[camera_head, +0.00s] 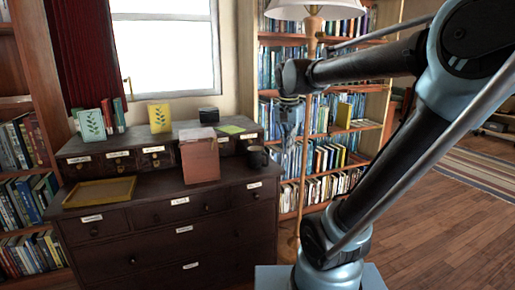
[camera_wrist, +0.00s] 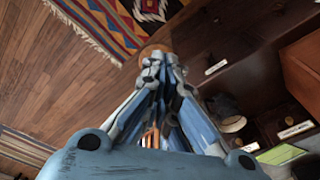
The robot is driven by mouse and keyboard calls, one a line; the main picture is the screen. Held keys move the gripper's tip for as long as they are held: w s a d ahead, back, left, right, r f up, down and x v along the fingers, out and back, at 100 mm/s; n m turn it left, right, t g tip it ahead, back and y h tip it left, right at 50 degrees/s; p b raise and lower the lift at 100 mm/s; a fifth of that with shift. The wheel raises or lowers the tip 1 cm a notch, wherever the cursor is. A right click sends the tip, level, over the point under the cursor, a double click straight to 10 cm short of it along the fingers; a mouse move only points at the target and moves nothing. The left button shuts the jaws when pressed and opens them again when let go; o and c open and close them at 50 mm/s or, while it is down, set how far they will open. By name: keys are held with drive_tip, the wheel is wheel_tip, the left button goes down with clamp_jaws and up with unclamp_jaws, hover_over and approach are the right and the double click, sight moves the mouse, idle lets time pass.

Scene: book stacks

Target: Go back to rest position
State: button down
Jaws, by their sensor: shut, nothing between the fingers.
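My gripper (camera_head: 287,150) hangs below the end of my raised arm, in front of the bookcase and to the right of the dresser in the head view. It looks narrow, with its fingers together and nothing held. In the wrist view the closed fingers (camera_wrist: 158,62) point over the wooden floor beside the dresser. The dark dresser (camera_head: 150,229) stands at the left of my arm. The gripper is apart from it and from the things on top.
The dresser bears a reddish-brown box (camera_head: 200,160), a dark mug (camera_head: 257,157), a yellow tray (camera_head: 75,203), a yellow book (camera_head: 160,118) and a leaf-patterned book (camera_head: 91,125). A floor lamp (camera_head: 312,25) and bookcase stand behind my arm. Wooden floor (camera_head: 440,220) is open at right.

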drive_tip(key=s+d+f+n, duration=0.3)
drive_tip(key=s+d+f, duration=0.1)
drive_tip(key=s+f, duration=0.3)
drive_tip(key=s+d+f+n+t, duration=0.1)
drive_tip(key=s+d+f+n, duration=0.2)
drive_tip(key=s+f, duration=0.4)
wheel_tip(320, 180, down, 4)
drive_tip(key=shift+s+d+r, duration=0.15)
drive_tip(key=shift+s+d, duration=0.1)
drive_tip(key=shift+d, duration=0.4)
